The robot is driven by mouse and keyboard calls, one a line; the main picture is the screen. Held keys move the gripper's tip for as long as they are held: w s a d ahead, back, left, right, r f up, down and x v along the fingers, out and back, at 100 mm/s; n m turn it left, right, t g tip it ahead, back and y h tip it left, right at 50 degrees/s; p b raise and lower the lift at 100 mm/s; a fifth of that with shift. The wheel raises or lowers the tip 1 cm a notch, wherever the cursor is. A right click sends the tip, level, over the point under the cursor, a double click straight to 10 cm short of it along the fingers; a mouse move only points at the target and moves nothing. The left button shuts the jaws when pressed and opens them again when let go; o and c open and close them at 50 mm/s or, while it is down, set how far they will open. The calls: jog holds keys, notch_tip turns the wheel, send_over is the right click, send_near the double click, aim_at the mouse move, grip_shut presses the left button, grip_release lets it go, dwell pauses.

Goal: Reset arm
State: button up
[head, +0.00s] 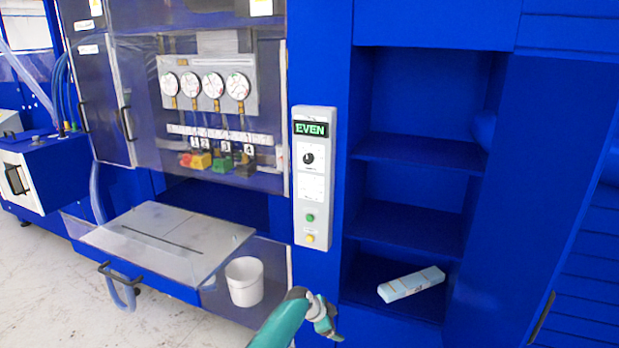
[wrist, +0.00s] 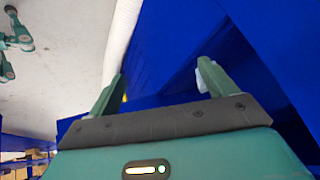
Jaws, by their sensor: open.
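My gripper (head: 326,318) is at the bottom centre of the head view, in front of the blue machine, below the control panel. In the wrist view my gripper (wrist: 160,82) has its two fingers spread apart, with nothing between them. Beyond the fingers are blue panels and a white rounded form that I cannot identify. My teal arm link shows beside the gripper in the head view.
A control panel (head: 314,180) reads EVEN. A light blue and white box (head: 411,284) lies on the lowest shelf at right. A white bucket (head: 244,282) stands beside the grey tray (head: 165,238). Gauges (head: 205,86) and coloured valves sit behind a clear cover. Pale floor is free at lower left.

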jog(key=w+d+r+m+t+y, duration=0.2)
jog(key=d+r+m, duration=0.3)
jog(key=r+m, duration=0.3)
jog(key=w+d+r+m+t+y, duration=0.3)
jog(key=d+r+m, duration=0.2)
jog(key=r+m, duration=0.35)
jog(key=s+d+r+m+t+h, duration=0.1)
jog(key=s+d+r+m, duration=0.35)
jog(key=r+m, duration=0.3)
jog(key=s+d+r+m+h, duration=0.2)
jog(key=s+d+r+m, duration=0.1)
jog(key=d+r+m, duration=0.4)
jog(key=s+a+r+m+g, duration=0.1)
jog(key=s+r+m, duration=0.2)
jog(key=s+m, duration=0.45)
jog(key=s+a+r+m+g, duration=0.1)
jog(key=s+r+m, duration=0.2)
jog(key=s+m, duration=0.5)
jog(key=s+a+r+m+g+y, duration=0.1)
jog(key=s+a+m, duration=0.3)
jog(key=s, duration=0.8)
jog(key=s+a+r+m+g+y, duration=0.1)
jog(key=s+a+m+y, duration=0.2)
jog(key=s, duration=1)
jog(key=a+m, duration=0.2)
jog(key=a, duration=0.1)
jog(key=shift+a+r, duration=0.15)
jog(key=shift+a, duration=0.2)
jog(key=shift+s, duration=0.1)
